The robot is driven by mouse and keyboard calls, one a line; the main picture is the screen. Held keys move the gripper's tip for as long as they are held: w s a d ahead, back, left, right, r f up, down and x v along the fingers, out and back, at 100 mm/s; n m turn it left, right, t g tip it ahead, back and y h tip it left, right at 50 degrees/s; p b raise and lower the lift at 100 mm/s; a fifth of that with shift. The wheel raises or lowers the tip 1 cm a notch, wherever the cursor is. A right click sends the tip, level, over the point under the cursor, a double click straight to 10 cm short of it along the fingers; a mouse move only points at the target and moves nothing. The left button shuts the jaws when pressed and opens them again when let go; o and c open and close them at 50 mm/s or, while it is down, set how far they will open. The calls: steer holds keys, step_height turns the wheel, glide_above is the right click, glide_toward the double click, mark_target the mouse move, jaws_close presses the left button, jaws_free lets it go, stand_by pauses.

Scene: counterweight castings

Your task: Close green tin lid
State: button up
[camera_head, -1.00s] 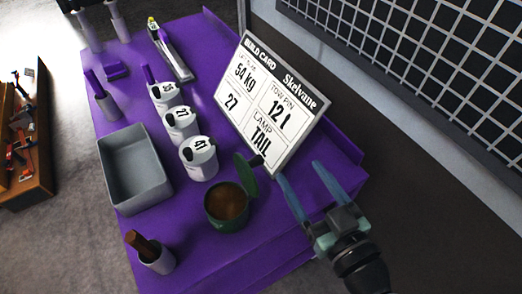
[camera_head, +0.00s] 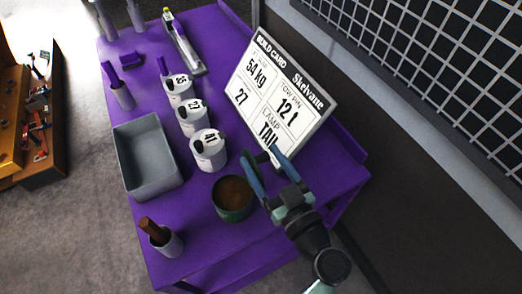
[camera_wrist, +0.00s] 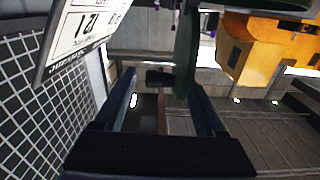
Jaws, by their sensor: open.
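The green tin (camera_head: 233,208) stands on the purple table with brown contents showing through its open top. Its green lid (camera_wrist: 187,48) stands raised and nearly edge-on in the wrist view, near the tip of the right-hand finger. In the head view the lid is mostly hidden by my gripper. My gripper (camera_head: 261,156) is open at the right side of the tin, with its fingers pointing to the back beside the lid. Whether a finger touches the lid, I cannot tell.
A build card board (camera_head: 275,92) stands close behind my gripper. White numbered canisters (camera_head: 208,152) stand in a row left of it. A grey bin (camera_head: 146,157) and a cup with a brown handle (camera_head: 166,243) are farther left. Wall mesh (camera_head: 430,60) is at right.

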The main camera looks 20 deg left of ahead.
steer(key=shift+w+a, duration=0.4)
steer(key=shift+a, duration=0.15)
jaws_close()
